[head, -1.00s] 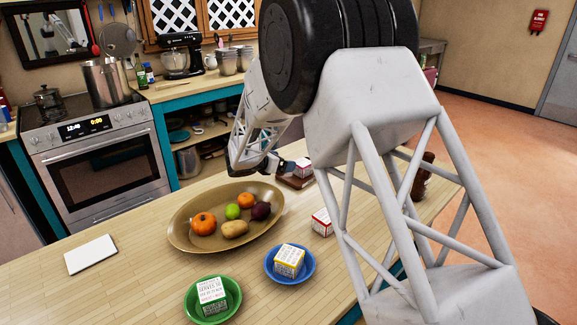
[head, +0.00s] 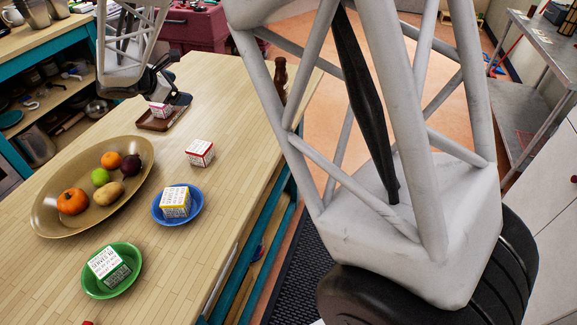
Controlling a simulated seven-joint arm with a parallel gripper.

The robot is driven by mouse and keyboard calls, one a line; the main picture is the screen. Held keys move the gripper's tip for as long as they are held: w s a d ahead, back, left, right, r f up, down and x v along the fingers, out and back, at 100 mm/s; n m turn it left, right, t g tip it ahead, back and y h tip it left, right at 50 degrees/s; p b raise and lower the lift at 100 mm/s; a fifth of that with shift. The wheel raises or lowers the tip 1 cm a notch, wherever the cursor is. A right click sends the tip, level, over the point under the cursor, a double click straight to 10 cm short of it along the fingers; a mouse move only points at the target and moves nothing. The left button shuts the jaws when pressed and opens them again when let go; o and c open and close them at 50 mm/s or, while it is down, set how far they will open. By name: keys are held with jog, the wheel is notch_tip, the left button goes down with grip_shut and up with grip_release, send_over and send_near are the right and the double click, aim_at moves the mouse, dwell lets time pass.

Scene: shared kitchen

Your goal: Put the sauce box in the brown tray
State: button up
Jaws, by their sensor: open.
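The brown tray (head: 148,124) lies flat near the far end of the wooden counter. A small white box with pink-red sides (head: 160,110) sits in it. My gripper (head: 172,88), dark and partly hidden by its own arm, is open just above and behind this box. I cannot tell whether a finger touches the box. Another white box with red sides (head: 200,153) stands on the bare counter in front of the tray. Labels are too small to read, so I cannot tell which is the sauce box.
A yellow-sided box (head: 176,203) sits in a blue bowl (head: 158,217), and a green-sided box (head: 110,265) in a green bowl (head: 92,289). A large oval dish (head: 50,222) holds fruit and vegetables. A dark brown bottle (head: 280,80) stands at the counter's right edge.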

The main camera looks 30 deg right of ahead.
jog(key=s+d+r+m+g+y, duration=0.25)
jog(key=s+d+m, duration=0.3)
jog(key=s, duration=0.65)
jog(key=s+d+r+m+g+y, duration=0.1)
jog(key=s+d+r+m, duration=0.4)
jog(key=s, duration=0.6)
jog(key=s+d+f+m+y, duration=0.1)
jog(key=s+m, duration=0.3)
jog(key=s, duration=0.7)
jog(key=s+d+f+m+y, duration=0.1)
jog(key=s+m+y, duration=0.3)
jog(key=s, duration=0.7)
jog(key=shift+s+f+m, duration=0.2)
jog(key=shift+f+m, duration=0.35)
